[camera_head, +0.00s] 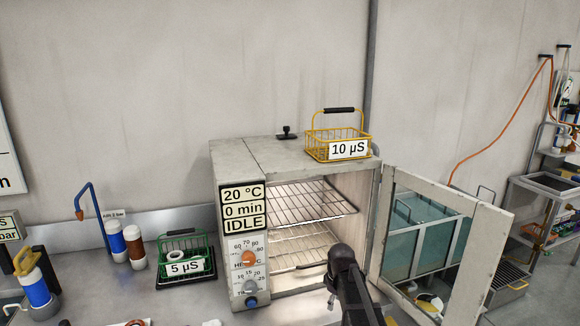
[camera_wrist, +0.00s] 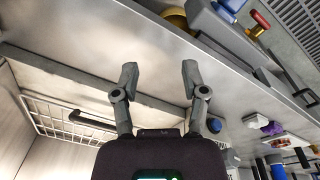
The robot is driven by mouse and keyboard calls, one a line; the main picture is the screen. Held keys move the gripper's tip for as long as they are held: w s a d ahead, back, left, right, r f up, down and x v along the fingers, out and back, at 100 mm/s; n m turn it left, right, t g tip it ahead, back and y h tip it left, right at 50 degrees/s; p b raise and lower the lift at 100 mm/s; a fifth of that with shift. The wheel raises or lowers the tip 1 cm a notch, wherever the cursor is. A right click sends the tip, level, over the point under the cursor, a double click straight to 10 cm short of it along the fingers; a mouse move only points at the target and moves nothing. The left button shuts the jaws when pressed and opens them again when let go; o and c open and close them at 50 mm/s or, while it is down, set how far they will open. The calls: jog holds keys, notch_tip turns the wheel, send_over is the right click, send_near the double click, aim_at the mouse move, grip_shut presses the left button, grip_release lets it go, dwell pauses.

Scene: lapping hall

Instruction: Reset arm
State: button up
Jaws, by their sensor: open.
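My gripper (camera_wrist: 158,78) is open, with its two dark fingers spread and nothing between them in the wrist view. In the head view the dark end of my arm (camera_head: 350,287) is low in the picture, in front of the right part of the oven opening. The fingers cannot be made out there. The oven (camera_head: 292,148) stands on the bench with its door (camera_head: 445,243) swung open to the right. Its display reads 20 °C, 0 min, IDLE. Wire racks (camera_head: 310,205) show inside, and no basket is seen on them.
A yellow basket labelled 10 µS (camera_head: 338,135) stands on top of the oven. A green basket labelled 5 µS (camera_head: 185,252) is on the bench to its left, beside blue and brown bottles (camera_head: 117,242). A tank (camera_head: 430,230) shows through the door. The wall above is bare.

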jog(key=s+d+m, duration=0.2)
jog(key=s+m, duration=0.8)
jog(key=s, duration=0.8)
jog(key=shift+d+g, duration=0.4)
jog(key=shift+s, duration=0.15)
